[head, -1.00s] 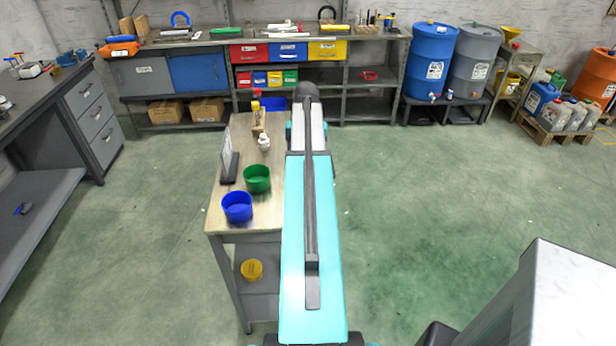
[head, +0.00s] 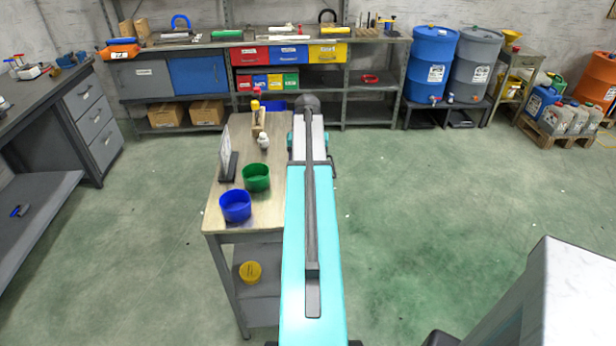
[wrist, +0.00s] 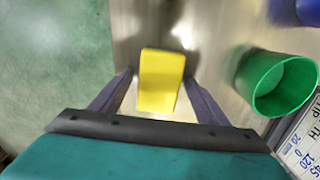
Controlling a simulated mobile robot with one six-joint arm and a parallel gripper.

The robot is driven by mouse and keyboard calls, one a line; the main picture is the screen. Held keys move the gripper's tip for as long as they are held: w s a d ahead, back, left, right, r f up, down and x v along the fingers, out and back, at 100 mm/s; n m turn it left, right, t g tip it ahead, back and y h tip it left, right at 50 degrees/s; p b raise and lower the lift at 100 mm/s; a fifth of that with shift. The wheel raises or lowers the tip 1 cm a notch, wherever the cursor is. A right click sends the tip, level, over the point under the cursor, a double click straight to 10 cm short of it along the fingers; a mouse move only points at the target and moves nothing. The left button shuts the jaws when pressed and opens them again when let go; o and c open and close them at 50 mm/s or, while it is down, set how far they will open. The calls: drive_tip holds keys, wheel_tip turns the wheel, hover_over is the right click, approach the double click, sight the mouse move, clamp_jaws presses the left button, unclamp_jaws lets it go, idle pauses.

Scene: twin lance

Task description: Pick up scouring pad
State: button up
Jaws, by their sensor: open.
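A yellow block (wrist: 162,80), which looks like the scouring pad, lies on the wooden table in the wrist view. My gripper (wrist: 158,78) is open, with one finger on each side of the pad and a gap between pad and fingers. I cannot tell how far above the table the fingertips are. In the head view the pad and my gripper are hidden behind my arm.
A green bowl (wrist: 277,84) stands right of the pad in the wrist view. A blue bowl (head: 235,206), a sign stand (head: 228,166) and a small white item (head: 263,142) share the table (head: 240,219). Open floor lies beyond its edge.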

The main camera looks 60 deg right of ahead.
drive_tip(key=shift+c, duration=0.2)
drive_tip(key=c, duration=1.1)
drive_tip(key=shift+r, duration=0.2)
drive_tip(key=shift+r+b, duration=1.05)
drive_tip(key=shift+r, duration=3.75)
